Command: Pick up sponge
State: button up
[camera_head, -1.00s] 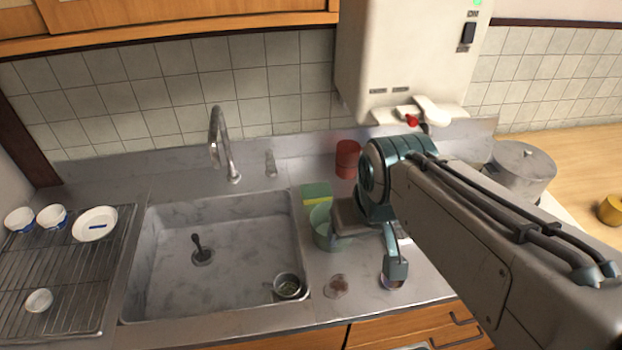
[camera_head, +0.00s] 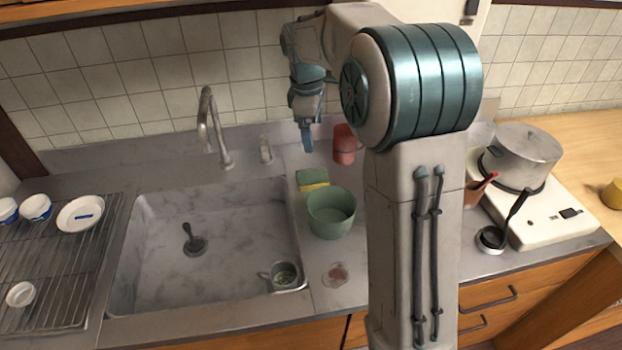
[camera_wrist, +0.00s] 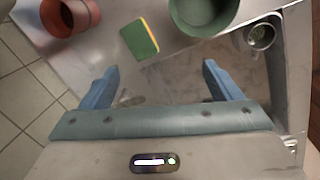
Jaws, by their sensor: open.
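The sponge (camera_head: 312,178), green with a yellow layer, lies on the counter to the right of the sink, just behind a green bowl (camera_head: 331,215). In the wrist view the sponge (camera_wrist: 139,40) shows its green face and a thin yellow edge, with the green bowl (camera_wrist: 203,14) beside it. My gripper (camera_head: 307,137) is above the back of the counter, pointing down, over and behind the sponge. In the wrist view my gripper (camera_wrist: 160,80) has its two blue fingers wide apart with nothing between them. The sponge lies beyond the fingertips, not touching them.
A red container (camera_head: 344,146) stands close to the right of my gripper. The faucet (camera_head: 212,128) rises at the left behind the sink (camera_head: 140,250). A pot (camera_head: 521,155) sits on a white stove (camera_head: 560,213) at the right. A ladle (camera_head: 491,238) lies nearby.

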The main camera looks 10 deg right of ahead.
jog(key=w+a+f+n+g+b, duration=0.1)
jog(key=w+f+n, duration=0.4)
jog(key=w+f, duration=0.35)
send_over(313, 175)
jog(key=a, duration=0.2)
jog(key=shift+h, duration=0.3)
notch_tip(313, 175, down, 8)
jog(key=shift+d+f, duration=0.1)
jog(key=shift+d+f+p, duration=0.25)
jog(key=shift+f+p, duration=0.05)
jog(key=shift+f, duration=0.55)
jog(key=shift+d+f+p, duration=0.2)
jog(key=shift+f+p, duration=0.15)
jog(key=shift+f, duration=0.55)
jog(key=shift+d+f+p, duration=0.25)
jog(key=shift+f+p, duration=0.05)
jog(key=shift+f, duration=0.55)
jog(key=c, duration=1.1)
